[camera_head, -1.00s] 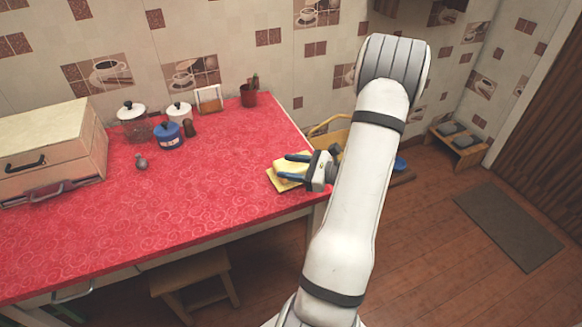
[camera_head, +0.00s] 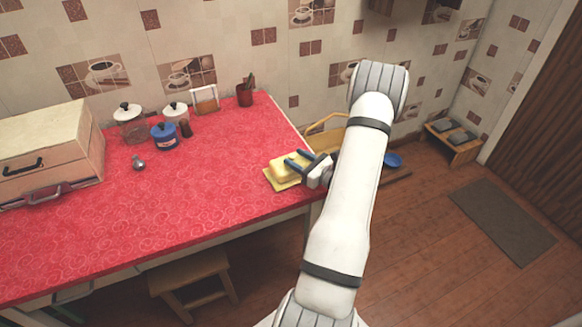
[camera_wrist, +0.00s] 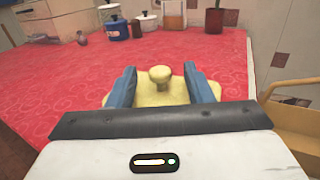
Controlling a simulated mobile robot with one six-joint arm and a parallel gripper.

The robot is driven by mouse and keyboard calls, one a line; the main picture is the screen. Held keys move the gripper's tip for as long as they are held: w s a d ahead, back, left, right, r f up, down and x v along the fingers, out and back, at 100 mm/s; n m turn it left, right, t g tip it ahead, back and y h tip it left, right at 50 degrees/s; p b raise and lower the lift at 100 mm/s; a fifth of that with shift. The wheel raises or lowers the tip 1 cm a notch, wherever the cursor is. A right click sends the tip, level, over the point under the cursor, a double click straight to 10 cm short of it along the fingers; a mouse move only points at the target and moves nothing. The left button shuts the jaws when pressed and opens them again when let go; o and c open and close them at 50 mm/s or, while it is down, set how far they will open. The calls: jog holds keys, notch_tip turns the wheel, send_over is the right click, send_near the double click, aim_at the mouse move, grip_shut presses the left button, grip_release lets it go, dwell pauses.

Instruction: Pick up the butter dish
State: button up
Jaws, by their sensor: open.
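The butter dish (camera_head: 283,170) is pale yellow and sits near the right end of the red counter. In the wrist view the butter dish (camera_wrist: 160,94) has a round knob on top and lies between the two blue fingers. My gripper (camera_head: 299,160) is open at the dish, reaching in from the right side. In the wrist view my gripper (camera_wrist: 160,84) has one finger on each side of the dish, with the knob standing up between them. The lower near part of the dish is hidden behind the gripper body.
The red counter (camera_head: 200,205) is bare to the left of the dish. Glass, white and blue lidded pots (camera_head: 164,137), a small shaker (camera_head: 138,163) and a plant pot (camera_head: 245,95) stand further back. A large box (camera_head: 45,155) is at the left. A stool (camera_head: 190,272) stands below.

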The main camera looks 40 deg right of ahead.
jog(key=shift+c, duration=0.5)
grip_shut()
dwell(0.9)
